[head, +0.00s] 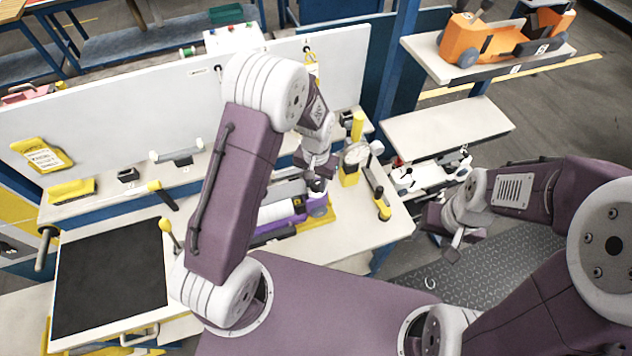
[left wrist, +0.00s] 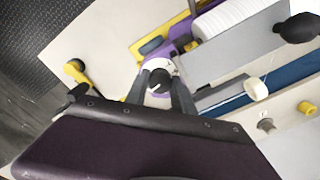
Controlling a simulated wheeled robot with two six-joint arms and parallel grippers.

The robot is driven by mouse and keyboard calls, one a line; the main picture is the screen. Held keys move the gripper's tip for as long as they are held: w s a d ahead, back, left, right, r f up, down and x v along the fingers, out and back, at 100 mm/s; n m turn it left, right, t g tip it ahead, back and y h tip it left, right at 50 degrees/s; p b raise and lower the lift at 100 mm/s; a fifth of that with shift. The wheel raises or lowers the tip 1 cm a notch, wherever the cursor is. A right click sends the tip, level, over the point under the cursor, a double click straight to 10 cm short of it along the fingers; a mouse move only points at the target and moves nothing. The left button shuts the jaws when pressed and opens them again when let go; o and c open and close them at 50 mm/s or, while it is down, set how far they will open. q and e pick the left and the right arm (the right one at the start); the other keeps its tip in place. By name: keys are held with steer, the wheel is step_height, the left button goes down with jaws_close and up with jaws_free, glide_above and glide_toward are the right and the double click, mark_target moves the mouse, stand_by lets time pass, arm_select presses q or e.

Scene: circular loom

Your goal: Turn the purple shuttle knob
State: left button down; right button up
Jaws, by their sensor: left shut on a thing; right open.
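The purple shuttle unit (head: 284,214) sits on the workbench, with a white ribbed roll and a yellow base. In the head view my left arm covers part of it. My left gripper (head: 318,184) reaches down over the unit's right end. In the left wrist view the dark round knob (left wrist: 160,78) with a white mark lies between the fingers of the left gripper (left wrist: 166,92), which are shut on it. The purple body (left wrist: 180,36) and white roll (left wrist: 222,16) show beside it. My right gripper (head: 452,240) is open and empty, off the bench's right side.
A black mat (head: 110,275) lies at the left. Side shelves (head: 450,128) stand at the right.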

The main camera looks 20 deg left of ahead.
mark_target(317, 183)
arm_select(q)
steer(key=shift+w, duration=0.1)
steer(key=c, duration=1.5)
jaws_free()
steer(key=shift+o, duration=0.8)
steer(key=shift+w, duration=0.1)
step_height(317, 183, up, 9)
steer(key=shift+b, duration=0.85)
